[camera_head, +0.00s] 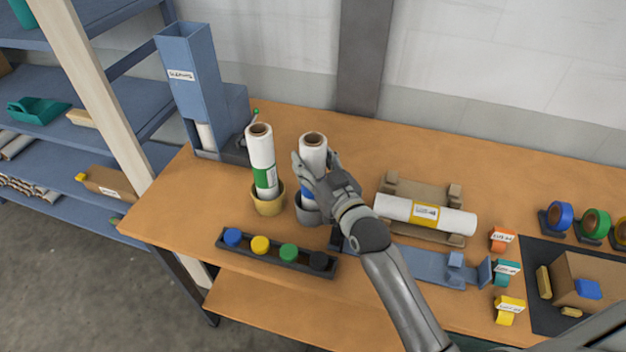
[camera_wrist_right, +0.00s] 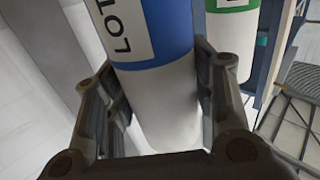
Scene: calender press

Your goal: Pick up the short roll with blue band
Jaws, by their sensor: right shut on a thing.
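The white roll with a blue band (camera_head: 313,143) stands upright at the grey cup (camera_head: 308,216); its blue band shows just above the cup's rim. Whether its lower end still rests in the cup I cannot tell. My right gripper (camera_head: 316,168) is shut on this roll, a finger on each side of its upper part. In the right wrist view, the roll's blue band and printed label (camera_wrist_right: 168,30) show between the fingers of my right gripper (camera_wrist_right: 160,85). My left gripper is not in view.
A green-banded roll (camera_head: 262,150) stands close by in a yellow cup (camera_head: 268,204). A yellow-banded roll (camera_head: 395,208) lies on a wooden cradle (camera_head: 410,186) to the right. A dark tray (camera_head: 325,268) of coloured caps is in front. A blue dispenser (camera_head: 192,60) stands behind left.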

